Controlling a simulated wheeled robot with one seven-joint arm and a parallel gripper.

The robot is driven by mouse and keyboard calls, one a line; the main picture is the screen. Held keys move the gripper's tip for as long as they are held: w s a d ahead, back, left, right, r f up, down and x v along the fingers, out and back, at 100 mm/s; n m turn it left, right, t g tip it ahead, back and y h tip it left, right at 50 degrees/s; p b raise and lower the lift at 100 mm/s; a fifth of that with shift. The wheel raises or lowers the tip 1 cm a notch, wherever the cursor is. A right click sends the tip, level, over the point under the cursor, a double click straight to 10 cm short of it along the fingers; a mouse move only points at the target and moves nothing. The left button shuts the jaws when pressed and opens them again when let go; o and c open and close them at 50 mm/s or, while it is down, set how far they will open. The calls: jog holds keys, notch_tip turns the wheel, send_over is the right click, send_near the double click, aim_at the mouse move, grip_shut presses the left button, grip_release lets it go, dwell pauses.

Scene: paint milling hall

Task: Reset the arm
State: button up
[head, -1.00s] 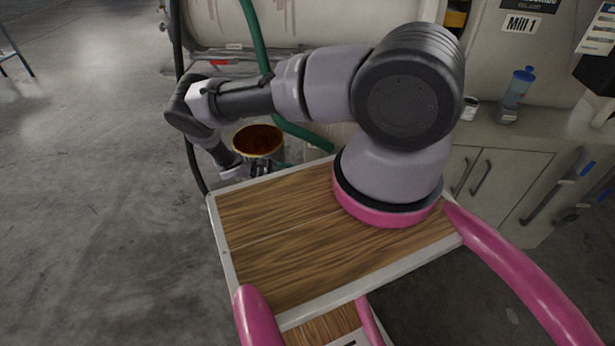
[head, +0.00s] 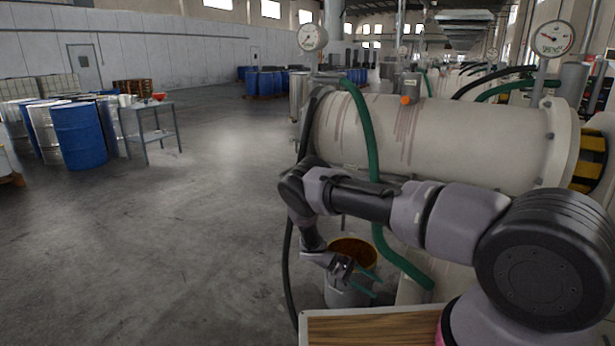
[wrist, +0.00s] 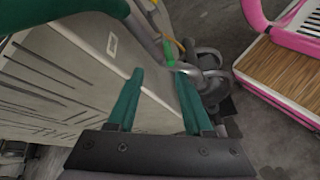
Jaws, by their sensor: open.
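My arm reaches left across the head view and bends down at its far end. My gripper (head: 370,283) hangs in front of an open bucket (head: 347,290) with orange-brown contents. In the wrist view my gripper's two green fingers (wrist: 158,100) stand apart with nothing between them. Beyond them the wrist view shows a pale slotted panel (wrist: 65,75) and a grey metal fitting (wrist: 205,75).
A large pale mill cylinder (head: 440,140) with a green hose (head: 370,150) and a gauge (head: 313,38) stands behind my arm. Blue drums (head: 80,135) and a small table (head: 150,130) are far left. The floor (head: 200,220) between is clear.

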jog(key=w+a+r+m+y, duration=0.2)
jog(key=w+r+y, duration=0.1)
jog(key=r, duration=0.7)
jog(key=w+a+r+m+y, duration=0.1)
jog(key=w+r+m+y, duration=0.15)
jog(key=r, duration=0.75)
jog(key=s+r+m+t+y, duration=0.25)
jog(key=r+y, duration=0.25)
jog(key=r, duration=1.8)
jog(key=s+d+r+m+t+y, duration=0.2)
jog(key=s+d+r+t+y, duration=0.15)
jog(key=s+r, duration=0.9)
jog(key=s+r+m+t, duration=0.1)
jog(key=s+r+t, duration=0.5)
jog(key=s, duration=0.6)
notch_tip(320, 180, up, 2)
jog(key=shift+s, duration=0.2)
